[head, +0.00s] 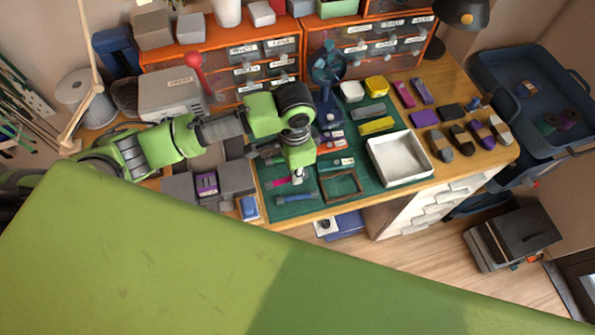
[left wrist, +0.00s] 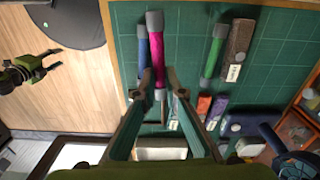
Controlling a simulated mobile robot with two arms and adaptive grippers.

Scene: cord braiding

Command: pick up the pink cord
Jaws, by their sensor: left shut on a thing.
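The pink cord (left wrist: 157,48) has grey ends and lies between the two fingertips of my left gripper (left wrist: 160,82) in the left wrist view. The left gripper is shut on it near one end. In the head view the left gripper (head: 297,179) points down over the green mat, and a bit of the pink cord (head: 282,181) shows at its left. I cannot tell whether the cord is clear of the mat. My right gripper (left wrist: 57,58) shows at the left of the left wrist view, over the floor, with its fingers apart and empty.
A blue cord (left wrist: 143,52) lies close beside the pink one. A green cord (left wrist: 214,50) lies further right on the green mat (left wrist: 270,65). A brown frame (head: 341,187) and a white tray (head: 400,158) are right of the gripper in the head view.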

